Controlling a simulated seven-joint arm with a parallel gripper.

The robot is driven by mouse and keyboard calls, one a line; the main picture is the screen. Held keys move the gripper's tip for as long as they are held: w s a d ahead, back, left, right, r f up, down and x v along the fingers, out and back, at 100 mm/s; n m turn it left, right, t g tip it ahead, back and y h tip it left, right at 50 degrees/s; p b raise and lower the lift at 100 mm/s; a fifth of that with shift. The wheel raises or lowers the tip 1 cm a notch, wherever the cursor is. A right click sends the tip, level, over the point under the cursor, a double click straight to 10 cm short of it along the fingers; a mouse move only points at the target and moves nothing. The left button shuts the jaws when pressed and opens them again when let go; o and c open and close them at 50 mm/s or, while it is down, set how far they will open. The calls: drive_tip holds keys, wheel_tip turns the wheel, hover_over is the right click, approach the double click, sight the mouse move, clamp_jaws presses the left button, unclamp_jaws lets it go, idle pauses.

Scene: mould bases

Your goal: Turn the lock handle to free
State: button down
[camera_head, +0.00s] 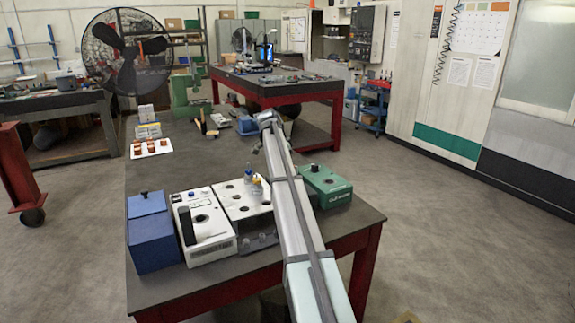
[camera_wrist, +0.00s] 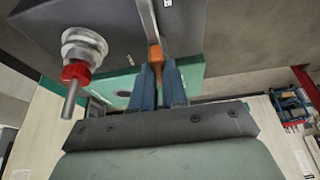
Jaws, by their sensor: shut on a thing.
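In the wrist view my gripper (camera_wrist: 160,80) has its two blue fingers close together, shut on the orange end of a thin handle (camera_wrist: 155,50). The handle's grey metal part runs up from the fingers, across a dark grey block. I take this for the lock handle; its pivot is not clear to see. In the head view my arm reaches away over the table, and its far end (camera_head: 266,120) is small. The handle cannot be made out there.
A metal fitting with a red collar (camera_wrist: 75,72) and a pin stands left of my fingers. A green surface (camera_wrist: 190,75) lies behind them. On the table (camera_head: 155,177) are a blue box (camera_head: 150,235), white devices (camera_head: 207,230) and a green device (camera_head: 325,187) beside my arm.

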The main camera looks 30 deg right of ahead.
idle(0.3)
drive_tip(key=c, duration=1.2)
unclamp_jaws()
drive_tip(key=shift+o, duration=0.2)
drive_tip(key=v, duration=1.3)
drive_tip(key=shift+r, duration=0.35)
drive_tip(key=shift+a, duration=0.15)
